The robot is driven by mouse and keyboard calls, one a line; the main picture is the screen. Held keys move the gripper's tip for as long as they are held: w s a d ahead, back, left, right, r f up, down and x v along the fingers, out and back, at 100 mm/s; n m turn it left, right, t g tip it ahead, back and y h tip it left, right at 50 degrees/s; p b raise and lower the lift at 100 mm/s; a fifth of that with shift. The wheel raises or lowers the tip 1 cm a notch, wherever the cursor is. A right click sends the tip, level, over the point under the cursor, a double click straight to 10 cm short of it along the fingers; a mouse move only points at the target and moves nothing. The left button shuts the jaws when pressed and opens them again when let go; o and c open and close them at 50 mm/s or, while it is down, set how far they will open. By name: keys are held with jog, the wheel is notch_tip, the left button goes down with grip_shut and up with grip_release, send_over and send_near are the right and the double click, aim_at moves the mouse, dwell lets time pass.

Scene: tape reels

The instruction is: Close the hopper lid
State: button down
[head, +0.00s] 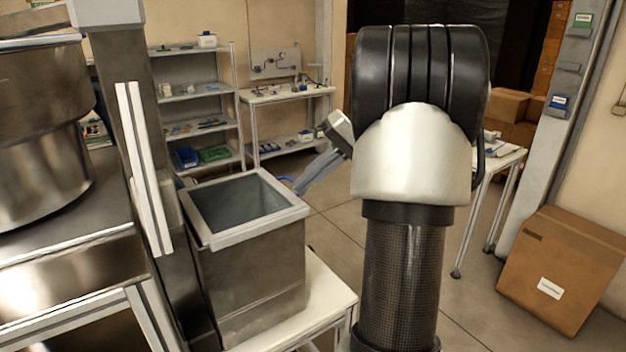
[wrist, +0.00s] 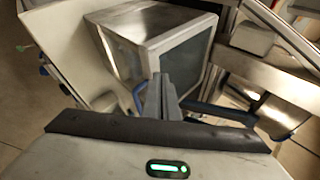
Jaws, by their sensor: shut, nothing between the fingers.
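The hopper (head: 250,285) is a square, brushed-metal box with a pale rim, left of centre in the head view. Its top is open and shows a grey hollow inside. I cannot make out a separate lid. My gripper (head: 299,188) is just beyond the right rear corner of the rim, fingers pointing down and left. A small blue part shows beside the fingertips. In the wrist view the hopper (wrist: 140,22) lies ahead, with its open mouth to the right. My gripper (wrist: 160,82) is shut and empty near the rim; contact is unclear.
The hopper stands on a white table (head: 325,292). A metal post (head: 125,120) and a large steel drum (head: 45,120) stand close on its left. Shelves (head: 190,93) and a workbench (head: 290,95) are behind. A cardboard box (head: 562,270) sits on the floor at right.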

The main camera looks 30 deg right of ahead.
jog(key=v, duration=1.1)
jog(key=shift+d+r, duration=0.25)
jog(key=shift+d, duration=0.2)
jog(key=shift+w+a, duration=0.1)
